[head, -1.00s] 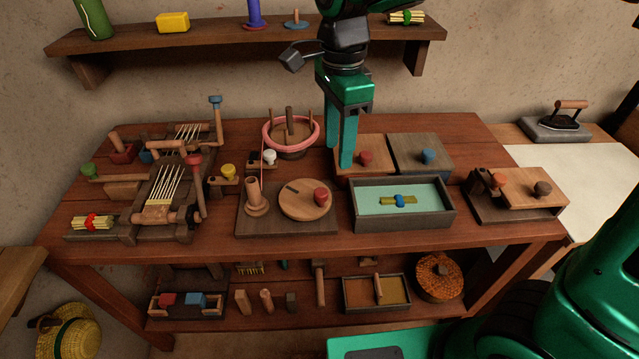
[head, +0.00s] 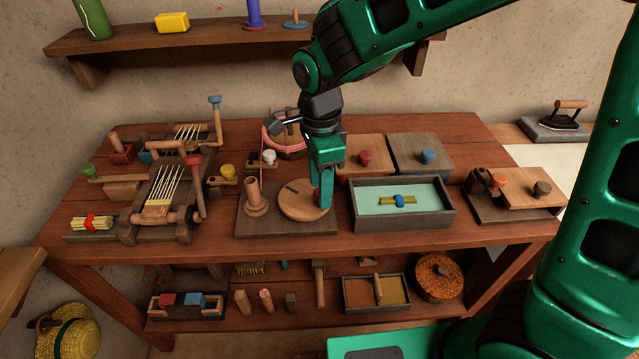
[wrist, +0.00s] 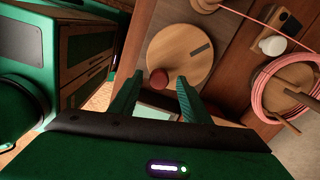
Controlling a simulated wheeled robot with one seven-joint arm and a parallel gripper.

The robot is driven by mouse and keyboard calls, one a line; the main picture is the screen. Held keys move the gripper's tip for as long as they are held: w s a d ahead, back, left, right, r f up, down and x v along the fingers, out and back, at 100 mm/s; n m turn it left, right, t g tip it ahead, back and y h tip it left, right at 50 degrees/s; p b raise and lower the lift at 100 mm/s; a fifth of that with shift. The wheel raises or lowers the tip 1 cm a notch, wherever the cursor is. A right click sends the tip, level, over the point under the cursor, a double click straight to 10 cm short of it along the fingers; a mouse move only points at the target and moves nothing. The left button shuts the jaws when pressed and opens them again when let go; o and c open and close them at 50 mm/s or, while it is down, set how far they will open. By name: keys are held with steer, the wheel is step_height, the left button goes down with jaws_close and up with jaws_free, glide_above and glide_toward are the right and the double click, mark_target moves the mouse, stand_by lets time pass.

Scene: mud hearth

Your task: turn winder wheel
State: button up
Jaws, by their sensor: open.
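The winder wheel (head: 297,203) is a round, light wooden disc with a dark slot, lying flat on a dark wooden base (head: 252,226) beside an upright wooden spool (head: 255,197). It also shows in the wrist view (wrist: 189,42). Its red knob (wrist: 158,78) stands near the rim, between and just beyond my fingertips in the wrist view; my gripper hides it in the head view. My gripper (head: 325,203) is open and points down over the wheel's right side. In the wrist view its two green fingers (wrist: 157,85) are spread apart. I cannot tell whether they touch the knob.
A tray (head: 403,219) with a tied bundle stands close on the right. A white knob (head: 268,158) and small looms (head: 165,190) stand left.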

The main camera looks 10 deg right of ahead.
steer(key=shift+f, duration=0.15)
steer(key=shift+c, duration=0.3)
steer(key=c, duration=1)
steer(key=shift+w, duration=0.1)
